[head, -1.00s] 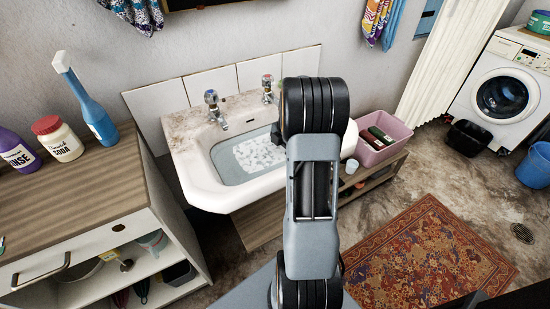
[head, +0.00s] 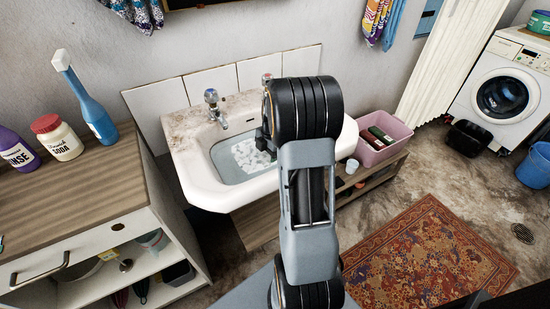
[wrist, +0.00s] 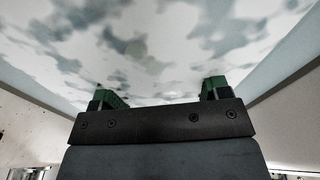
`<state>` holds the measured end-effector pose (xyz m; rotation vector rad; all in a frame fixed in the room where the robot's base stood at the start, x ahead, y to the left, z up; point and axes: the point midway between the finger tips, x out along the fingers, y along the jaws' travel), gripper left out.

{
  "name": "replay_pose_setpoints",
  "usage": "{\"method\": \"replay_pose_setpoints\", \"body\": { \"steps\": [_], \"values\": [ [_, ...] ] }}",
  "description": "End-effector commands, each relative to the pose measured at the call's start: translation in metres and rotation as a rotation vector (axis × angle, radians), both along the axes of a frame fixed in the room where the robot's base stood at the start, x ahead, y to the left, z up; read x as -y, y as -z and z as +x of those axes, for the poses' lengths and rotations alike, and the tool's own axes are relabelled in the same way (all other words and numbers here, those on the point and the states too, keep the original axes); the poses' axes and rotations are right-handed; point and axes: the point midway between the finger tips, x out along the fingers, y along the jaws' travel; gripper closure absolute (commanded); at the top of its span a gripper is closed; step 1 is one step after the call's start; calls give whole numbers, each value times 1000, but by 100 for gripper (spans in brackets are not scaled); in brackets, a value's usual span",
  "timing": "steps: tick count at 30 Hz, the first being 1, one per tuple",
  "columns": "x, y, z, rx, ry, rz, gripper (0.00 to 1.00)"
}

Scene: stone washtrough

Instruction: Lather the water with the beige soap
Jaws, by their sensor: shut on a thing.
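The white sink (head: 205,185) holds grey-blue water (head: 225,165) with a patch of white lather (head: 250,157) on it. My arm reaches over the right side of the sink and hides part of it. In the wrist view my gripper (wrist: 162,93) has its two green-tipped fingers set apart, down at the patchy lather (wrist: 150,45) between the sink walls. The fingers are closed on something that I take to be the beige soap. The soap itself cannot be made out in either view.
A pink tub (head: 378,150) sits right of the sink. A wooden counter (head: 75,200) with bottles stands at left. A patterned rug (head: 430,255) lies on the floor.

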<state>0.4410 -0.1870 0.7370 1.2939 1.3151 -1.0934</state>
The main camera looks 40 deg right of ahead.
Motion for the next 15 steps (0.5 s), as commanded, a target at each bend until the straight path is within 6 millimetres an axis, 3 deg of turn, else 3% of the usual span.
{"method": "replay_pose_setpoints", "body": {
  "steps": [15],
  "values": [
    [0,-9,0,1,-1,-1,59]
  ]
}}
